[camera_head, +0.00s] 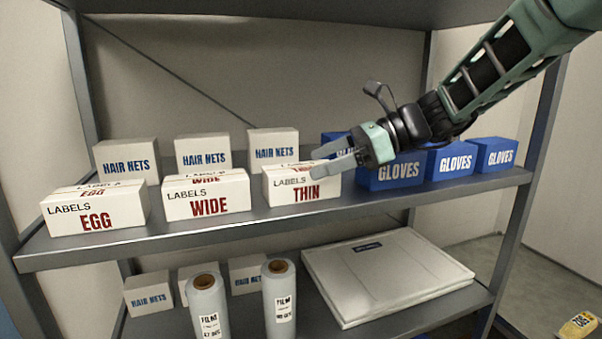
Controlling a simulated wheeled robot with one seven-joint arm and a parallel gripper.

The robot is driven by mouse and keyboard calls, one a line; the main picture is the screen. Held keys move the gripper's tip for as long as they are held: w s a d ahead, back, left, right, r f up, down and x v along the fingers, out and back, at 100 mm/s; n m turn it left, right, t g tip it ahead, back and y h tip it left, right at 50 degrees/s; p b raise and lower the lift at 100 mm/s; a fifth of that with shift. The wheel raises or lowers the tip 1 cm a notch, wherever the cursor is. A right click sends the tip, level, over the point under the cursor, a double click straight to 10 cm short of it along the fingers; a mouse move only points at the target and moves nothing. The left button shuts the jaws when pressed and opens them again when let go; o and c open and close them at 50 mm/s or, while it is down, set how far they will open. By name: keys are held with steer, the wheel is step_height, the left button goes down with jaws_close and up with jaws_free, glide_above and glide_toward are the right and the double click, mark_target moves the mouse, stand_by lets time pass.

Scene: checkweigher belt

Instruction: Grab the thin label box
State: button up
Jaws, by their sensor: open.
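The thin label box (301,186) is white with "LABELS" in black and "THIN" in red. It stands on the upper shelf, right of the "WIDE" label box (206,196) and the "EGG" label box (95,210). My gripper (331,164) is open, with its fingers pointing left at the thin box's upper right part. The fingers cover some of its top and right edge. I cannot tell whether they touch the box. Nothing shows between the fingers.
White hair net boxes (203,153) stand behind the label boxes. Blue glove boxes (395,172) stand to the right, partly behind my gripper. The shelf (330,211) has a narrow bare front strip. Below are film rolls (208,305), more hair net boxes (148,294) and a flat white stack (385,272).

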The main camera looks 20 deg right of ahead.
mark_target(290, 183)
steer(key=shift+x, duration=1.25)
steer(key=c, duration=1.6)
steer(key=shift+o, duration=0.2)
